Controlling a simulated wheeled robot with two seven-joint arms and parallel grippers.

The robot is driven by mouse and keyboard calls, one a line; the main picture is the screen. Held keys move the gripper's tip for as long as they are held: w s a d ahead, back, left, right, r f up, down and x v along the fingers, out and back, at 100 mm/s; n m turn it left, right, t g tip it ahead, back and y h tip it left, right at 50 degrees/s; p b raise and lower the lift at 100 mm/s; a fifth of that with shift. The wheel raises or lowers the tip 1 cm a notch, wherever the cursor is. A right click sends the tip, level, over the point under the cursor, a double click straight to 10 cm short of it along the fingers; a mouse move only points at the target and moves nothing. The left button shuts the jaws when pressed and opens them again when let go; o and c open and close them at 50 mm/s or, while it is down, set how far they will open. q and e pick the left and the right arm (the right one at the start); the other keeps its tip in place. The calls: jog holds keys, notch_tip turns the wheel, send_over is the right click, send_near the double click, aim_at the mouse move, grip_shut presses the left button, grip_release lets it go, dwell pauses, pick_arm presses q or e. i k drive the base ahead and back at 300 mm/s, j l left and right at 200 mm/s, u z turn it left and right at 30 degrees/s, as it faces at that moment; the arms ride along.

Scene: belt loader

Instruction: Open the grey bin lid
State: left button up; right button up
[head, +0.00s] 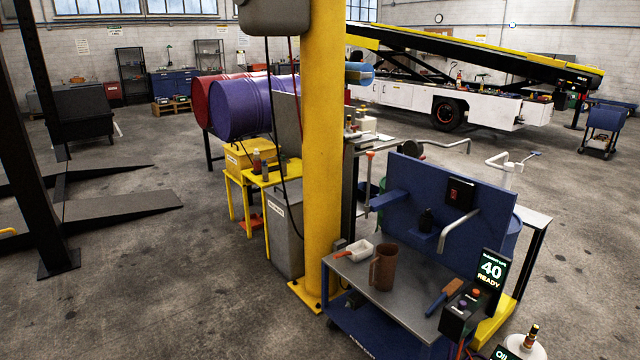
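A grey bin (284,235) with a white label on its front stands on the floor just left of the thick yellow post. The post hides its right part. A flat grey panel (288,122) stands upright above and behind the bin. I cannot tell whether this panel is the bin's raised lid or something behind it. Neither of my grippers shows in the head view.
The yellow post (323,150) stands close on the bin's right. Yellow stands (268,178) with bottles are on its left. Dark hoses hang in front. A blue-backed workbench (410,280) fills the front right. Open floor (170,270) lies left.

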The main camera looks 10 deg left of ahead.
aim_at(294, 188)
jog(key=i+j+z, duration=0.3)
jog(key=i+j, duration=0.35)
jog(key=i+j+z, duration=0.35)
jog(key=i+j, duration=0.65)
jog(key=j, duration=0.15)
jog(key=i+j, duration=0.55)
jog(key=j, duration=0.25)
jog(key=i+j, duration=0.25)
jog(key=j, duration=0.15)
